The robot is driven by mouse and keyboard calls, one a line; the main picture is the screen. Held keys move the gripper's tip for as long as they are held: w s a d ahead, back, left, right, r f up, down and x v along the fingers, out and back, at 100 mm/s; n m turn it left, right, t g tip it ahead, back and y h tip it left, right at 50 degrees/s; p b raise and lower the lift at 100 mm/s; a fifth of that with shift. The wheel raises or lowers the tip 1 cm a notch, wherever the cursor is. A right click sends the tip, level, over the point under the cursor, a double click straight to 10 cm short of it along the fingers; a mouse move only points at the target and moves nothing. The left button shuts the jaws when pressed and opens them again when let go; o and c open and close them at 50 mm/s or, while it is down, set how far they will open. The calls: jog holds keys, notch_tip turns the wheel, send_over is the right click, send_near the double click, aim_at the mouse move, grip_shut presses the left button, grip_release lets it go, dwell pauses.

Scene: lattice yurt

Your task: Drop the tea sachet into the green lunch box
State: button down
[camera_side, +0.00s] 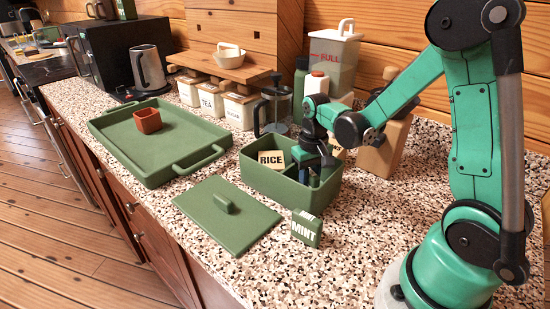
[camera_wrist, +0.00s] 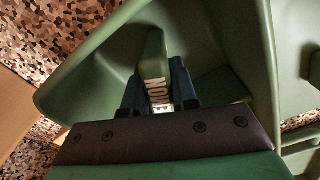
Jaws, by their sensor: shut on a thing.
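The green lunch box (camera_side: 262,183) stands open on the speckled counter; its walls also show in the wrist view (camera_wrist: 85,80). My gripper (camera_side: 309,178) reaches down inside its right part. A cream packet marked RICE (camera_side: 271,158) is in the left part of the box. A green packet marked MINT (camera_side: 306,228) stands outside, in front of the box. I cannot tell which packet is the tea sachet.
A green lid (camera_side: 226,215) lies left of the MINT packet. A green tray (camera_side: 150,165) with a terracotta pot (camera_side: 147,121) is at the left. A French press (camera_side: 275,105), canisters (camera_side: 240,108) and a wooden block (camera_side: 384,150) stand close behind the box.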

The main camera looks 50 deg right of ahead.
jog(key=c, duration=0.6)
grip_release()
jog(key=shift+r, duration=2.85)
jog(key=shift+a+r, duration=0.25)
jog(key=shift+a, duration=0.1)
jog(key=s+a+r+n+t, duration=0.2)
jog(key=a+r+n+t, duration=0.2)
jog(key=a+t, duration=0.3)
jog(key=shift+s+a+r+n, duration=0.3)
jog(key=shift+a+r, duration=0.2)
jog(key=shift+a, duration=0.7)
